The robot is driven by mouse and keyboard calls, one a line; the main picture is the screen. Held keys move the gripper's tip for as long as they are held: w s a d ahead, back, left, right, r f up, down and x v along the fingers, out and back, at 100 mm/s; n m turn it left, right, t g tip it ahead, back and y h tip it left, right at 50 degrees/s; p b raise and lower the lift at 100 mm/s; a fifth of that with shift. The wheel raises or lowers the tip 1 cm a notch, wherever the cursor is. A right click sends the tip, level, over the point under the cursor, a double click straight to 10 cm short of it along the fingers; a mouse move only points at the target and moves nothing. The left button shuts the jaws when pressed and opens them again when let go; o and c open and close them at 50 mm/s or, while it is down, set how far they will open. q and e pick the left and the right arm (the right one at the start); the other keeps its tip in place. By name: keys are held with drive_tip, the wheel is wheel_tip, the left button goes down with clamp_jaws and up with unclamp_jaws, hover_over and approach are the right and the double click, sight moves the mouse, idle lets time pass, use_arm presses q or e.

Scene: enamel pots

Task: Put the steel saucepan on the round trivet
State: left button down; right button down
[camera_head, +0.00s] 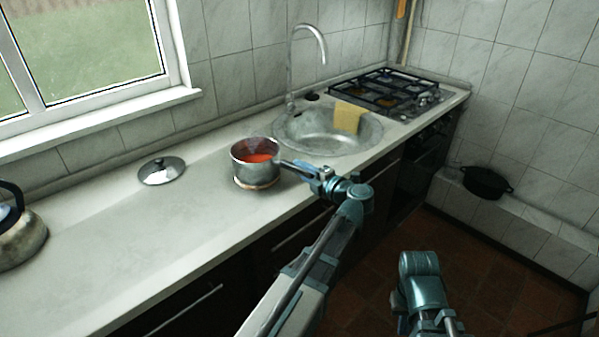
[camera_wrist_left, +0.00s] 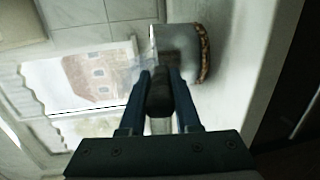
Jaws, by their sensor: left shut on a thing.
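The steel saucepan (camera_head: 243,168), with orange-red contents, stands upright on the counter left of the sink. The round trivet (camera_head: 257,185) shows as a brown rim directly under the pan; most of it is hidden. I cannot tell whether the pan's base fully touches it. My left gripper (camera_head: 306,168) is shut on the pan's handle, to the right of the pan. In the left wrist view the dark handle (camera_wrist_left: 160,98) lies between the fingers, with the pan (camera_wrist_left: 172,42) ahead and the trivet's edge (camera_wrist_left: 204,52) beside its base. My right gripper (camera_head: 436,318) is low in the head view, its fingers unclear.
A lid (camera_head: 161,171) lies on the counter left of the pan. A kettle (camera_head: 20,240) stands at the far left. The sink (camera_head: 310,142) with a yellow cloth (camera_head: 348,117) and the hob (camera_head: 385,92) are behind to the right. The counter (camera_head: 130,240) at front left is clear.

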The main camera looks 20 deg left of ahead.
use_arm(q)
drive_tip(key=shift+r, duration=0.1)
drive_tip(key=c, duration=0.6)
unclamp_jaws()
drive_tip(key=shift+f, duration=0.2)
drive_tip(key=shift+r, duration=0.25)
drive_tip(key=p+v, duration=0.1)
drive_tip(key=v, duration=1.1)
drive_tip(key=shift+f+p, duration=0.1)
drive_tip(key=shift+p, duration=0.2)
